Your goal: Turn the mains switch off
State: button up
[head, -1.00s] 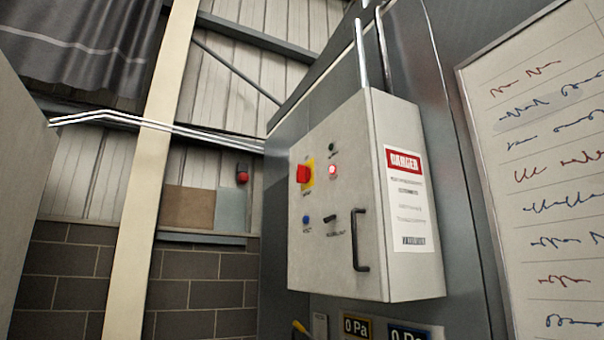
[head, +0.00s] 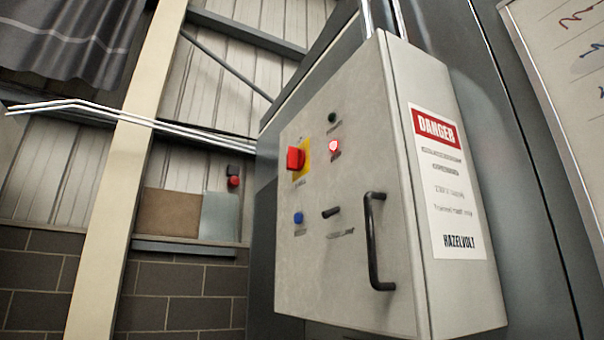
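The mains switch (head: 296,158) is a red rotary knob on a yellow plate, at the upper left of the front door of a grey electrical cabinet (head: 350,110). The cabinet is shut and fixed to a dark grey panel wall. A red lamp (head: 335,147) right of the switch is lit. A dark green button or lamp (head: 332,117) is above it. A blue button (head: 298,218) and a small black selector (head: 331,212) sit below. The exact position of the knob is too small to tell. My gripper is not in view.
A black bar handle (head: 376,242) sticks out from the cabinet door's right side. A danger label (head: 438,135) is on the cabinet's side. A whiteboard (head: 575,60) is at far right. A cream post (head: 130,170) and white pipes (head: 190,130) stand left.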

aim_at(296, 157)
jog(key=u, duration=0.25)
jog(key=i, duration=0.65)
jog(key=u, duration=0.55)
